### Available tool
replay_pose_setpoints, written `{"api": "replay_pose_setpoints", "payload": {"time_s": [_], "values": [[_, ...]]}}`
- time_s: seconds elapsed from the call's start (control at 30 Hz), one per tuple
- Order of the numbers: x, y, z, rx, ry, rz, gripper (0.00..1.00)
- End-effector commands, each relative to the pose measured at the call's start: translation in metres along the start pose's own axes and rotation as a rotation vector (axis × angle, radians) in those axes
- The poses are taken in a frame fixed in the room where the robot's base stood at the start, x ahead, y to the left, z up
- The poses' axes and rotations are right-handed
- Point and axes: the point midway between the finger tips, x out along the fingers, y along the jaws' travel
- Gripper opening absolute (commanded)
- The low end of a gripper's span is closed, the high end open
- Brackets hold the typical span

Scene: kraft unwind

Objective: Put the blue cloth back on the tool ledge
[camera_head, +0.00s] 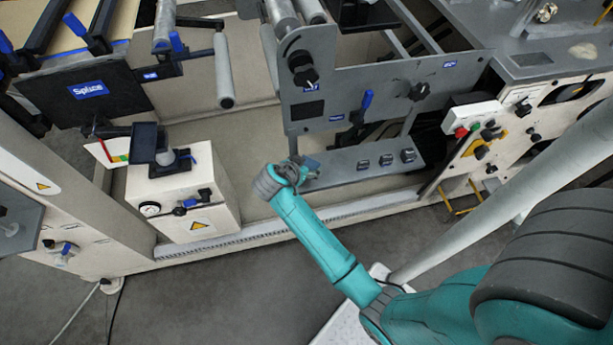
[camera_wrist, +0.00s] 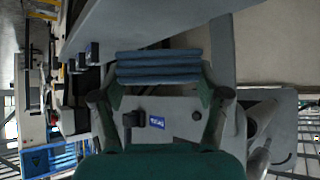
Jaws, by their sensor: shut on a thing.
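The folded blue cloth (camera_wrist: 158,67) lies across the space between the two fingers of my gripper (camera_wrist: 160,78) in the wrist view. My gripper is shut on it. In the head view, my gripper (camera_head: 298,170) is at the left end of the grey tool ledge (camera_head: 335,170), and a small bit of the cloth (camera_head: 312,162) shows beside it. The ledge (camera_wrist: 140,22) fills the top of the wrist view, close to the cloth. I cannot tell whether the cloth touches the ledge.
Several small dark items (camera_head: 387,160) stand along the ledge's right part. A grey machine plate (camera_head: 375,95) with knobs and a blue-handled lever rises behind the ledge. A white box (camera_head: 180,195) with a gauge stands to the left. Grey floor (camera_head: 240,290) lies open in front.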

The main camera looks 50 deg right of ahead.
Motion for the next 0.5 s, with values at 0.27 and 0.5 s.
{"api": "replay_pose_setpoints", "payload": {"time_s": [0.27, 0.5], "values": [[0.018, 0.0, 0.02, -0.003, -0.001, 0.0, 0.4], [0.037, 0.0, 0.041, -0.004, -0.002, -0.001, 0.4]]}}
